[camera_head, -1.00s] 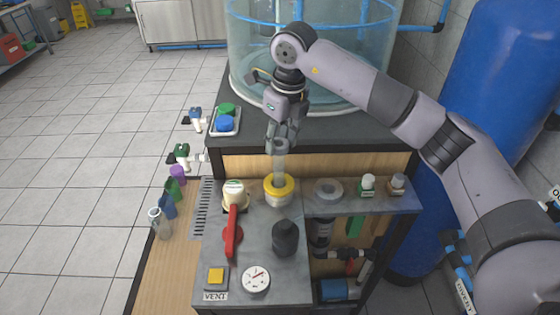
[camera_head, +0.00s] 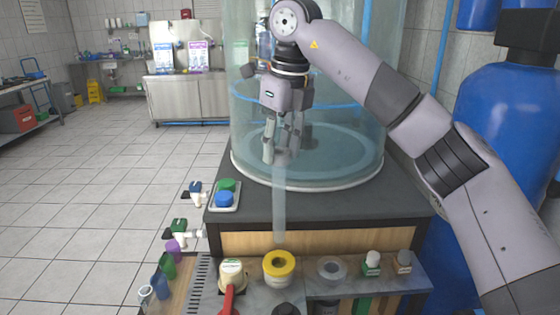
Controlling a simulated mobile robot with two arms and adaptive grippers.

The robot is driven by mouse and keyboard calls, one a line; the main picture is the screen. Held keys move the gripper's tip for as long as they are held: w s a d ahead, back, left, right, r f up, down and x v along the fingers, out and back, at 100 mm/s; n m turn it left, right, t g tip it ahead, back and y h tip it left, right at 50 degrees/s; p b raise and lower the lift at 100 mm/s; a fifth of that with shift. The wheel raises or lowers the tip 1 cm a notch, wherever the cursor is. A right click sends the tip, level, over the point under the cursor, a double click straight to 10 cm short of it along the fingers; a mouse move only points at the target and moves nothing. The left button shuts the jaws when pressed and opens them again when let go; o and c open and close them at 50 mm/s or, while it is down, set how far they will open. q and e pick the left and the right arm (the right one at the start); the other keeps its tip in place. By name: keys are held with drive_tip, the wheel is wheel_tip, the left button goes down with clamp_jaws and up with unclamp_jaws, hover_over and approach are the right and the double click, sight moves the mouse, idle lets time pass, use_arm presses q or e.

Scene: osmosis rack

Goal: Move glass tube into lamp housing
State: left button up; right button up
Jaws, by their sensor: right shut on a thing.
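The glass tube (camera_head: 279,215) is a long, clear tube that hangs upright from my right gripper (camera_head: 282,150). My right gripper is shut on its upper end. The tube's lower end is above the yellow-ringed round opening (camera_head: 279,264) on the grey bench panel and looks clear of it. Which fitting is the lamp housing is not labelled; the yellow-ringed one lies below the tube. My left gripper is not in view.
A large clear cylindrical tank (camera_head: 340,150) stands behind the gripper. A small tray (camera_head: 224,208) with green and blue caps is on the dark ledge. A white-topped valve with a red handle (camera_head: 229,295) and a grey ring (camera_head: 331,268) flank the yellow ring. A blue tank (camera_head: 500,140) stands right.

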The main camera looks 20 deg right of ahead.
drive_tip(key=shift+r, duration=0.1)
drive_tip(key=s+d+f+p, duration=0.3)
drive_tip(key=d+f, duration=0.5)
drive_tip(key=d, duration=0.5)
drive_tip(key=shift+d+f+p, duration=0.15)
drive_tip(key=shift+f+p, duration=0.05)
drive_tip(key=shift+p, duration=0.55)
drive_tip(key=shift+s, duration=0.15)
idle(0.4)
idle(0.3)
